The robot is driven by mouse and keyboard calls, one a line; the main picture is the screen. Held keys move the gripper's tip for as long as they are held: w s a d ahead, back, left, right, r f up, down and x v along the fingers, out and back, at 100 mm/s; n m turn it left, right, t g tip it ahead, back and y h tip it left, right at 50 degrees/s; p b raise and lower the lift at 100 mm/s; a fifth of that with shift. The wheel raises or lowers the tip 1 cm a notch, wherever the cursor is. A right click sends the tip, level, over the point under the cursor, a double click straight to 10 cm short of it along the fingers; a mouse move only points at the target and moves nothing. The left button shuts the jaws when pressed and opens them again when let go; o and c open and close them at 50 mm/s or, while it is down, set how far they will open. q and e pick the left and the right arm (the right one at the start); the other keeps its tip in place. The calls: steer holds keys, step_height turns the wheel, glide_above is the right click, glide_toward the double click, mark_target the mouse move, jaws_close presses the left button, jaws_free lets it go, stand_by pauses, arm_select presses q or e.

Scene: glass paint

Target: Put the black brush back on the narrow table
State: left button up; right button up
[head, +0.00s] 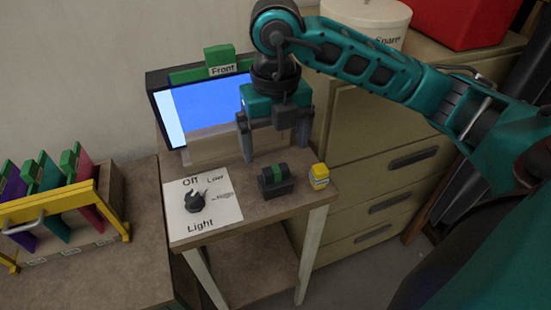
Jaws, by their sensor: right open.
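My right gripper (275,151) is above and behind the brush in the picture, pointing down. Its two fingers are spread apart with nothing seen between them, and they look clear of the brush. My left gripper is not in view.
A white card (217,212) with a black light knob (195,202) lies left of the brush. A small yellow bottle (319,177) stands to its right. Drawers (385,165) are at right, a yellow rack (50,205) at left.

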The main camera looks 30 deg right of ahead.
mark_target(276, 168)
steer(key=shift+r, duration=1.6)
steer(key=shift+s+f, duration=0.1)
